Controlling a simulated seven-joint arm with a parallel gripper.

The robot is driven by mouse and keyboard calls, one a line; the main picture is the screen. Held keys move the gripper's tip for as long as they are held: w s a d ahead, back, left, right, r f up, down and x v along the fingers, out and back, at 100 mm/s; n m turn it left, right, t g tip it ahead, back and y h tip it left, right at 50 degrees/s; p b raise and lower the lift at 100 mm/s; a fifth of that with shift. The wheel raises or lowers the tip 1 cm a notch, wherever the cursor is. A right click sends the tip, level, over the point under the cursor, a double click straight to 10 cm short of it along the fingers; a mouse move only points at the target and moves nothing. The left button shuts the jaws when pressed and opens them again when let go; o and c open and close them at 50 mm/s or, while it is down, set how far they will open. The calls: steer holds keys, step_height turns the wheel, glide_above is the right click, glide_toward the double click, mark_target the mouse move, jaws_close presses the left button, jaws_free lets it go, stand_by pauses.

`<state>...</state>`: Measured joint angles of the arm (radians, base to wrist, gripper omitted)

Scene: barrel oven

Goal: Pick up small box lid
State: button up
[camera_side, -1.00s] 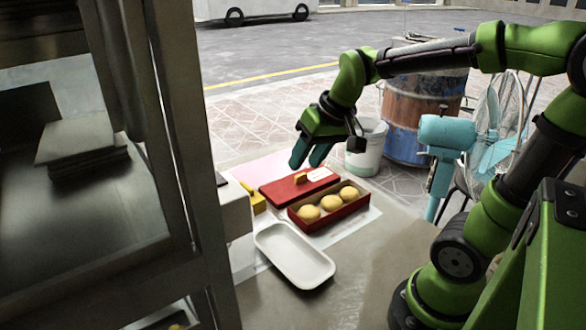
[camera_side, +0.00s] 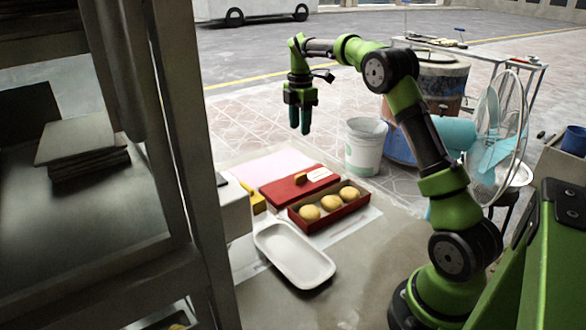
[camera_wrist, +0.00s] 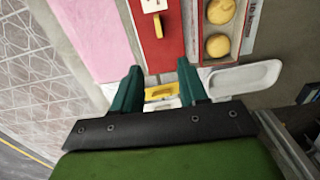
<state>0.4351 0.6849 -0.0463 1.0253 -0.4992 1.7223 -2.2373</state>
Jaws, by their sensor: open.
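The red box lid (camera_side: 288,191) lies flat on the table behind the open red box, with a small yellow handle (camera_side: 300,179) and a white label on it. It also shows at the top of the wrist view (camera_wrist: 158,45). The red box (camera_side: 329,212) holds three round yellow buns (camera_side: 331,202); two of them show in the wrist view (camera_wrist: 219,46). My gripper (camera_side: 300,120) is open and empty, pointing down, well above the table and the lid. Its two teal fingers also show in the wrist view (camera_wrist: 157,84).
A white tray (camera_side: 318,276) lies in front of the box. A pink sheet (camera_side: 262,168) lies behind the lid. A yellow object (camera_side: 259,203) sits beside a white block at left. A white bucket (camera_side: 364,146) stands behind. The oven frame (camera_side: 185,150) rises at left.

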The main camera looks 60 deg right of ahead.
glide_above(301, 174)
steer(key=a, duration=0.1)
step_height(301, 174, down, 11)
steer(key=shift+f, duration=0.15)
steer(key=shift+d+f, duration=0.2)
steer(key=shift+f, duration=1.15)
steer(key=shift+d+f, duration=0.2)
steer(key=shift+f, duration=1.15)
jaws_close()
